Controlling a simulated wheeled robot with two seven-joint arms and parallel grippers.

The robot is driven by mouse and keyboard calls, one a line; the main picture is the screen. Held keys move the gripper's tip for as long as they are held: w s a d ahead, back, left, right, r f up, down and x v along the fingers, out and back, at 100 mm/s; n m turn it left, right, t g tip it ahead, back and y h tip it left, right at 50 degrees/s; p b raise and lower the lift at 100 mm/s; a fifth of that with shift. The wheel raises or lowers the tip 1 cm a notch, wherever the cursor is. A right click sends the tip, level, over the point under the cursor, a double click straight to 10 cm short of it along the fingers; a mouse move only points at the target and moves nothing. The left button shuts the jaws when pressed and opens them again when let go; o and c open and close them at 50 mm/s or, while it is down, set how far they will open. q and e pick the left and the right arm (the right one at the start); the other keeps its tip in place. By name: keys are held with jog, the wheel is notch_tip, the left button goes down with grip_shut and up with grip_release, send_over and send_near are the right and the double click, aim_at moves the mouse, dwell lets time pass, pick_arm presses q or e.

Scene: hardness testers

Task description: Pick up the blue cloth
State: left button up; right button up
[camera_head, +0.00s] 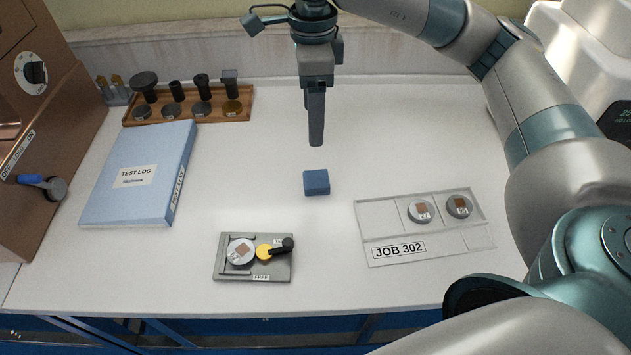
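The blue cloth (316,182) looks like a small, thick, folded block. It lies on the bare middle of the white table. My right gripper (316,143) points down above and just behind the cloth, apart from it. Its fingers appear as one narrow column, seen edge-on, so I cannot tell whether there is a gap between them. Nothing shows below the fingertips except the table. My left gripper is not in view.
A JOB 302 tray (380,222) with two round samples lies right of the cloth. A grey fixture (240,272) with a sample and black-handled clamp sits in front. A blue TEST LOG binder (140,175), wooden rack (188,105) and brown tester (50,130) stand left. The table around the cloth is clear.

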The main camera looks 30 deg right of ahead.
jog(key=shift+f, duration=0.1)
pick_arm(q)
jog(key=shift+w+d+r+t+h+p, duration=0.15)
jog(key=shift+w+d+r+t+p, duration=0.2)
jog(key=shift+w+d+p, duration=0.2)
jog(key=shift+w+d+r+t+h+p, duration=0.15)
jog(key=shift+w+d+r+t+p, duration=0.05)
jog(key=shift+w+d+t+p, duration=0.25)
pick_arm(e)
send_over(317, 179)
jog(key=f, duration=1.2)
jog(key=shift+w+a, duration=0.15)
jog(key=shift+a, duration=0.15)
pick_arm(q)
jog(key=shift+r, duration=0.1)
pick_arm(e)
jog(key=shift+f, duration=0.15)
jog(key=shift+d+f+p, duration=0.1)
jog(key=shift+f+p, duration=0.1)
jog(key=shift+p, duration=0.1)
jog(key=f, duration=0.2)
jog(key=f+p, duration=0.1)
jog(key=f, duration=0.1)
jog(key=shift+d, duration=0.2)
jog(key=shift+f, duration=0.3)
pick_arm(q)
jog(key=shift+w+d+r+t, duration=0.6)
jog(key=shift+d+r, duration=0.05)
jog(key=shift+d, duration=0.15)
